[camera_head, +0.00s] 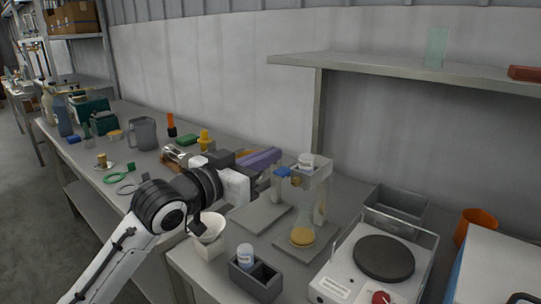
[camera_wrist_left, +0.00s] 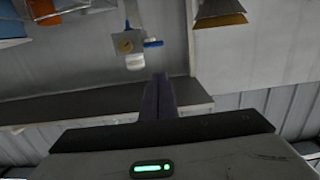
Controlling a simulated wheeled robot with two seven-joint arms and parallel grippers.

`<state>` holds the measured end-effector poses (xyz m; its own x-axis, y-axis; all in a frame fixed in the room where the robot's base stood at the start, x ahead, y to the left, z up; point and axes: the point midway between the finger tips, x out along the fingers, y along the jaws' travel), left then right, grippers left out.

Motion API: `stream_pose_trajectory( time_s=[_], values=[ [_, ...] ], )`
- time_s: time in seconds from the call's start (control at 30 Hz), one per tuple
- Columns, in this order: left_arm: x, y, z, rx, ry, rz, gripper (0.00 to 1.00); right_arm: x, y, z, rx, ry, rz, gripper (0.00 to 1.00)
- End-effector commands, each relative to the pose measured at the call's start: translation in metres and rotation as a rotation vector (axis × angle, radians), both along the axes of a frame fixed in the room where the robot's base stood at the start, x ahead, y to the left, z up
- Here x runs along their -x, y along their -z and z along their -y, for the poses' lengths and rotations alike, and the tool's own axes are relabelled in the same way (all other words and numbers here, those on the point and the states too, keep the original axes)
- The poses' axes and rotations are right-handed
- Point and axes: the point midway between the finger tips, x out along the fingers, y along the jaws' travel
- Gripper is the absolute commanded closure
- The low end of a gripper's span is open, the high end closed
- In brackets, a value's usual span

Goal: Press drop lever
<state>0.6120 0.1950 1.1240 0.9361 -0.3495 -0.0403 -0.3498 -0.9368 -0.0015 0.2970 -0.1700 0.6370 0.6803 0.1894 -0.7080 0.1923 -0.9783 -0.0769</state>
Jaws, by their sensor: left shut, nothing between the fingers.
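The drop lever is a small blue lever (camera_head: 283,172) on the front of a pale stand head (camera_head: 312,174), above a conical flask (camera_head: 302,237) with yellow liquid. In the left wrist view the blue lever (camera_wrist_left: 153,43) sticks out beside a brass-coloured round part (camera_wrist_left: 124,45). My left gripper (camera_head: 277,153) reaches in from the left, with its purple fingers behind and left of the lever in the head view. The fingers (camera_wrist_left: 160,78) are shut and empty, and show just below the lever in the wrist view, apparently apart from it. My right gripper is not in view.
A hot plate (camera_head: 384,258) with a clear guard stands right of the flask. A grey holder (camera_head: 255,278) with a white-capped bottle and a white cup (camera_head: 209,237) stand in front. A grey shelf (camera_head: 400,68) overhangs the bench. An orange cup (camera_head: 476,226) is at right.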

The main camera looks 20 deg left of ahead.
Motion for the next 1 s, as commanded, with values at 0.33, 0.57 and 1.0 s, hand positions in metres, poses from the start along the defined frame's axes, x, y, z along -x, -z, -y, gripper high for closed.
stream_pose_trajectory(
  time_s=[0.33, 0.57, 1.0],
  values=[
    [0.068, -0.001, -0.026, -0.004, -0.001, -0.005, 1.0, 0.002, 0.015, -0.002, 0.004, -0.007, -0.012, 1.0],
    [0.082, -0.005, -0.03, -0.002, 0.0, -0.002, 1.0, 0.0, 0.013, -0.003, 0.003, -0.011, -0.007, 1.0],
    [0.082, -0.006, -0.03, -0.001, 0.0, -0.003, 1.0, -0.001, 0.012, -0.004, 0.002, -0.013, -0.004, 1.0]
  ],
)
